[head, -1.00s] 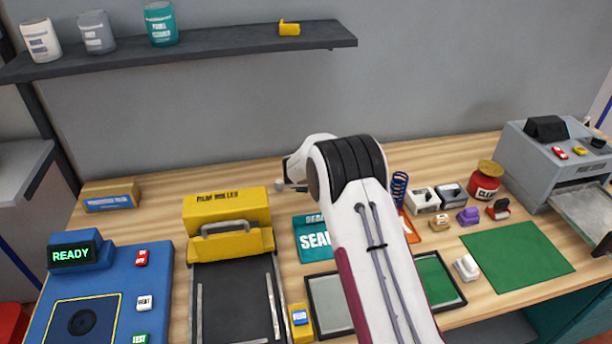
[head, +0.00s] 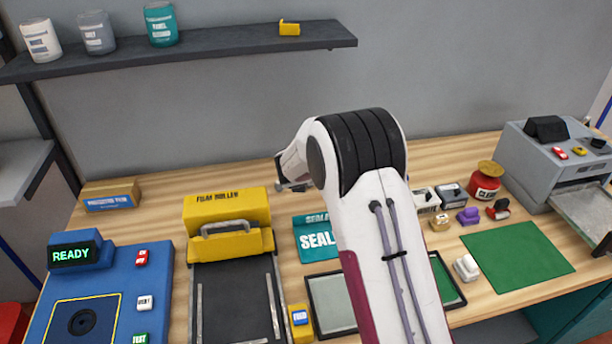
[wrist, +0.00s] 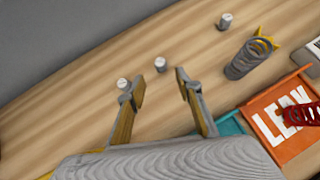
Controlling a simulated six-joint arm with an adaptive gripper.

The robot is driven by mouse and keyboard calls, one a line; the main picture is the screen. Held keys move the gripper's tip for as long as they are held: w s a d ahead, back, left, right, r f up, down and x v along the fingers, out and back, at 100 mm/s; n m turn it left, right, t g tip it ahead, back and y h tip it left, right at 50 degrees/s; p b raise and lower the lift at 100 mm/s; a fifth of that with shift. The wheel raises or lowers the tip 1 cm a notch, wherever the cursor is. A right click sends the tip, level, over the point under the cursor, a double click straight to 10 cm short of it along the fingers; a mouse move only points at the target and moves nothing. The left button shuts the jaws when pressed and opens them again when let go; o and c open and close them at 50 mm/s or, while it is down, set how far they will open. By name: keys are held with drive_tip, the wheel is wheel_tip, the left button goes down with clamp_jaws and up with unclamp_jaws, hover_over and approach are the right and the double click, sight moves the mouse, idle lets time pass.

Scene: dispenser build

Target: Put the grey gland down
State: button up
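Three small grey cylinders with white tops stand upright on the wooden bench in the wrist view: one close by the left fingertip (wrist: 122,83), one beyond the gap between the fingers (wrist: 160,64), and one farther off (wrist: 225,21). I cannot tell which of them is the grey gland. My gripper (wrist: 158,88) is open, with nothing between its fingers. In the head view my gripper (head: 292,187) is low over the back of the bench, partly hidden by my arm, and no grey cylinder is clearly visible there.
A grey coil (wrist: 247,59) and an orange LEAK tray (wrist: 282,115) lie right of my gripper. A teal SEAL tray (head: 316,240) and yellow film roller (head: 226,208) are nearby in the head view. The bench behind the film roller is largely clear.

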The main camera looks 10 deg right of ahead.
idle(0.7)
drive_tip(key=s+d+r+m+g+h, duration=0.1)
drive_tip(key=s+d+r+m, duration=0.3)
drive_tip(key=s+r+m, duration=0.6)
drive_tip(key=s+d+r+m+g+h, duration=0.1)
drive_tip(key=s+d+r+m, duration=0.3)
drive_tip(key=s+r+m, duration=0.55)
drive_tip(key=s+a+m+y, duration=0.1)
drive_tip(key=s+m, duration=0.3)
drive_tip(key=s, duration=0.6)
drive_tip(key=s+a+m+y, duration=0.2)
drive_tip(key=s+a+m, duration=0.2)
drive_tip(key=s, duration=0.7)
drive_tip(key=s+a+m+g+y, duration=0.1)
drive_tip(key=s+a+m+y, duration=0.1)
drive_tip(key=s, duration=0.9)
drive_tip(key=shift+s+a+m, duration=0.2)
drive_tip(key=shift+a+m, duration=0.35)
drive_tip(key=shift+m, duration=0.7)
drive_tip(key=shift+o, duration=0.6)
drive_tip(key=shift+w+r, duration=0.15)
